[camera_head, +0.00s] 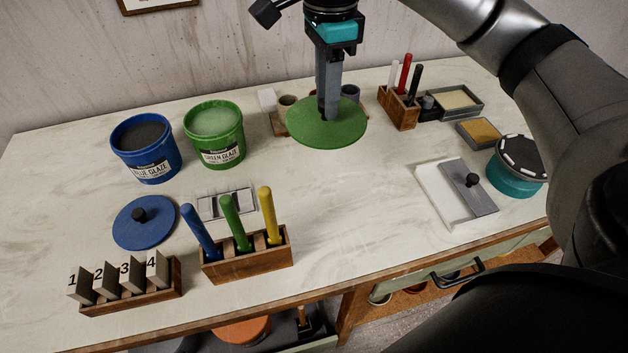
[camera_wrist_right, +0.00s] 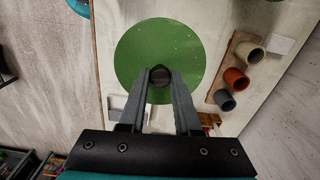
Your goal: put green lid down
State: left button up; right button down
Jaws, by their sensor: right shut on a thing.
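The green lid (camera_head: 312,131) is a flat disc with a dark knob at its centre. It is level above the back middle of the table. My right gripper (camera_head: 329,112) comes down from above and is shut on the lid's knob. In the right wrist view the green lid (camera_wrist_right: 143,50) spreads out beyond the fingers (camera_wrist_right: 160,78), with the black knob between their tips. Whether the lid touches the table is hard to tell. The green glaze bucket (camera_head: 214,135) stands open to the left of the lid. My left gripper is not in view.
A blue bucket (camera_head: 146,150) stands left of the green one, with its blue lid (camera_head: 144,222) on the table. Small cups (camera_head: 287,102) on a board are behind the green lid. A brush holder (camera_head: 246,259) is at the front. The table's middle (camera_head: 345,200) is clear.

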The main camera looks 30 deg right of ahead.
jog(key=shift+w+d+m, duration=0.15)
jog(key=shift+m, duration=0.25)
jog(key=shift+f, duration=0.4)
notch_tip(320, 180, down, 19)
jog(key=b, duration=0.3)
jog(key=shift+b, duration=0.3)
jog(key=shift+f, duration=0.1)
jog(key=c, duration=1.1)
grip_release()
jog(key=shift+f, duration=0.1)
jog(key=o, duration=0.5)
